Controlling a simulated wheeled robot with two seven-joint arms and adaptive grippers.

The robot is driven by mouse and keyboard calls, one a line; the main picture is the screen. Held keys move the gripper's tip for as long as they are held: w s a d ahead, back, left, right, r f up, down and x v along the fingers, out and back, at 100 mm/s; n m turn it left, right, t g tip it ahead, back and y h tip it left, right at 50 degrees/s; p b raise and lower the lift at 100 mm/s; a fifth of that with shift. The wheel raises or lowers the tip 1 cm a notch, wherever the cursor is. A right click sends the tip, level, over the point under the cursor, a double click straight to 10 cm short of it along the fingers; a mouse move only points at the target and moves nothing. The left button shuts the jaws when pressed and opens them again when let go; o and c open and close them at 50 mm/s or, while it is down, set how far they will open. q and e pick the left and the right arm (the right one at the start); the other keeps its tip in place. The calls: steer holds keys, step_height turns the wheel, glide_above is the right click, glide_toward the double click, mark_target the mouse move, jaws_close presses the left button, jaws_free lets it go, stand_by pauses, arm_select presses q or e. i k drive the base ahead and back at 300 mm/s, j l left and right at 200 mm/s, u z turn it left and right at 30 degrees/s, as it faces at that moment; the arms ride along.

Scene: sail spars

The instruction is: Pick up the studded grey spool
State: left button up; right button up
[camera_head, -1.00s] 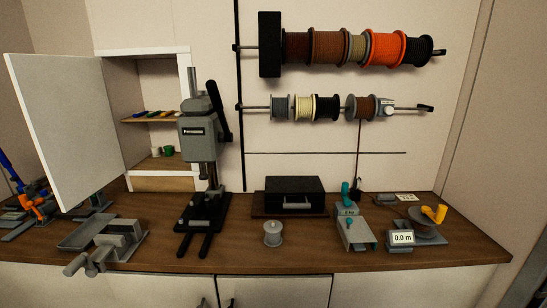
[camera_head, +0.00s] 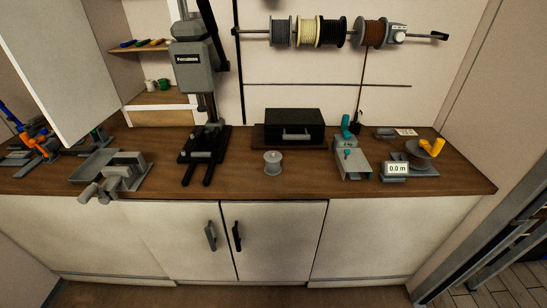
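A small light grey spool (camera_head: 272,164) stands upright on the wooden counter (camera_head: 240,172), in front of a black case and right of a press. Its flanges show, but studs are too small to make out. Another grey spool (camera_head: 281,32) hangs on the wall rod, at the left end of a row of spools. Neither of my grippers is in view.
A black case (camera_head: 296,128) is behind the counter spool, and a press (camera_head: 196,70) stands left of it. A vise (camera_head: 122,172) is farther left. A teal-handled device (camera_head: 350,160) and a length meter (camera_head: 396,170) are at right. Counter around the spool is clear.

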mark_target(272, 166)
steer(key=k+j+z, duration=0.1)
steer(key=z, duration=0.25)
steer(key=k+z, duration=0.35)
steer(key=k+j+z, duration=0.1)
steer(key=z, duration=0.25)
